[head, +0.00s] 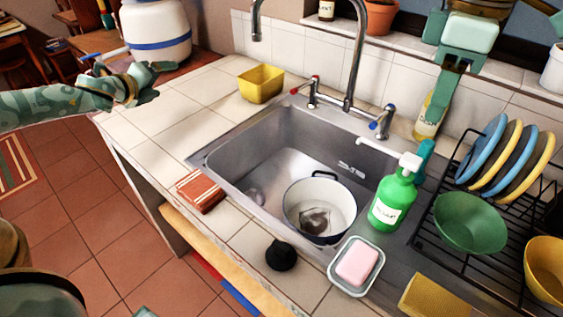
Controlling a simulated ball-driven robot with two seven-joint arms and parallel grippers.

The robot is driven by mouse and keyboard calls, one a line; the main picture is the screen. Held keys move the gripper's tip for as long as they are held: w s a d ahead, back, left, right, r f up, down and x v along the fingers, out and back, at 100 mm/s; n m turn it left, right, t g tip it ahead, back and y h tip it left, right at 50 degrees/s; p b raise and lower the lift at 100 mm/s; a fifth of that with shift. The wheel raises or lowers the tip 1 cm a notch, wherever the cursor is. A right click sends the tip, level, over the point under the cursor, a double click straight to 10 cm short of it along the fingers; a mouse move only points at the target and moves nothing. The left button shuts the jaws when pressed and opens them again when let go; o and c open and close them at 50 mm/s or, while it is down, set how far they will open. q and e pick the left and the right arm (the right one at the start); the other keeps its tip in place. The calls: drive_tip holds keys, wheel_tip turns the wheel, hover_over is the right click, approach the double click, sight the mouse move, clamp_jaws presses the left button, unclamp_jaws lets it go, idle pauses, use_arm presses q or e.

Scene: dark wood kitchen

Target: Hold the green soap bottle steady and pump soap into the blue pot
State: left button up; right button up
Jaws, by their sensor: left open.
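The green soap bottle (393,202) stands upright at the right edge of the sink. It has a white pump head with its spout pointing left, over the sink. The pot (300,205), pale inside with a dark blue rim, sits in the sink left of the bottle, with something dark at its bottom. My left gripper (150,80) is open and empty above the left counter, far from both. My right gripper (443,105) reaches down from the upper right, behind and above the bottle and apart from it, in front of a yellowish bottle (428,128). Its jaw opening is unclear.
A tall faucet (358,60) and taps stand behind the sink (240,150). A dish rack (450,235) with plates and bowls is at right. A soap dish (335,272) with pink soap and a black round object (281,256) are in front. The left counter (190,100) has free room.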

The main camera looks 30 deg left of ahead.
use_arm(q)
drive_tip(key=w+d+f+m+h, duration=0.1)
drive_tip(key=w+d+m+h, duration=0.1)
drive_tip(key=d+m+h, duration=0.3)
drive_tip(key=w+d+f+m+h, duration=0.1)
drive_tip(key=w+d+m, duration=0.15)
drive_tip(key=d, duration=0.45)
drive_tip(key=m+g+h, duration=1.4)
drive_tip(key=m, duration=0.9)
approach(394, 194)
drive_tip(key=w+a+f, duration=0.2)
drive_tip(key=a+f, duration=0.1)
drive_tip(key=a, duration=0.3)
drive_tip(key=shift+n+t, duration=0.3)
drive_tip(key=shift+n, duration=0.05)
drive_tip(key=d, duration=1.6)
drive_tip(key=shift+w+d+r, duration=0.1)
drive_tip(key=shift+w+d, duration=0.05)
drive_tip(key=shift+w, duration=0.1)
